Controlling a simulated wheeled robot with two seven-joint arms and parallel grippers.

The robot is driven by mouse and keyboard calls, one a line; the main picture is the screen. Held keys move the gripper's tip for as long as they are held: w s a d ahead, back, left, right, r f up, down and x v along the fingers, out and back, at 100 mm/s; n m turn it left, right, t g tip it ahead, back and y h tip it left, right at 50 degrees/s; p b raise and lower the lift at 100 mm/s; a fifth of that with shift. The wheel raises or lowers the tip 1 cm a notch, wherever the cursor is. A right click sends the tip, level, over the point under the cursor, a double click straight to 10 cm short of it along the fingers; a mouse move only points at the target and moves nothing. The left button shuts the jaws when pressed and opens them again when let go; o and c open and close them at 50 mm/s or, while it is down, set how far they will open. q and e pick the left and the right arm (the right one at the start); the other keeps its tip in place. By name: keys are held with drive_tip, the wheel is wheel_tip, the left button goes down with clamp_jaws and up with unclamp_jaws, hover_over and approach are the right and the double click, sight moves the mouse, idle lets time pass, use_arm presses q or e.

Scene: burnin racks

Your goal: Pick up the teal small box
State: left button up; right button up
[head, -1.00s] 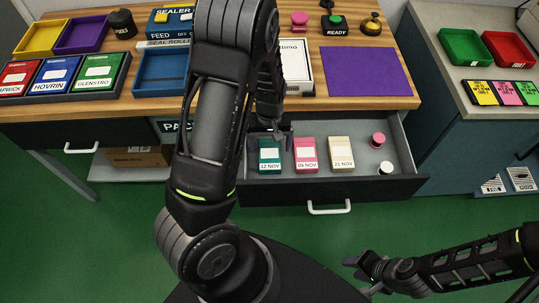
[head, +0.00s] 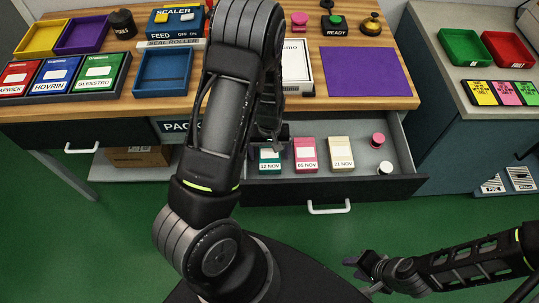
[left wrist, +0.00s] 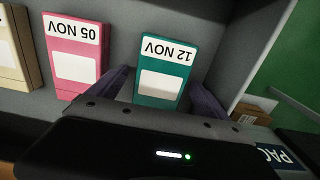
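The teal small box (head: 270,165) stands in the open drawer, labelled 12 NOV. In the left wrist view the teal box (left wrist: 162,72) shows its label and a blank white panel. My left gripper (head: 270,150) is down at the teal box; in the left wrist view its fingers (left wrist: 160,95) are open, one on each side of the box with a visible gap. My right gripper (head: 361,268) is low at the front right, over the green floor, its fingers apart and empty.
In the drawer (head: 290,190), a pink box (head: 305,158) stands close beside the teal one, then a cream box (head: 340,155). A pink cylinder (head: 377,140) and a white one (head: 385,168) are at the right. The drawer's side wall is near my left gripper.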

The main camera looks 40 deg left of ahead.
sight(270, 154)
use_arm(q)
drive_tip(key=c, duration=1.5)
wheel_tip(270, 154, up, 10)
idle(0.5)
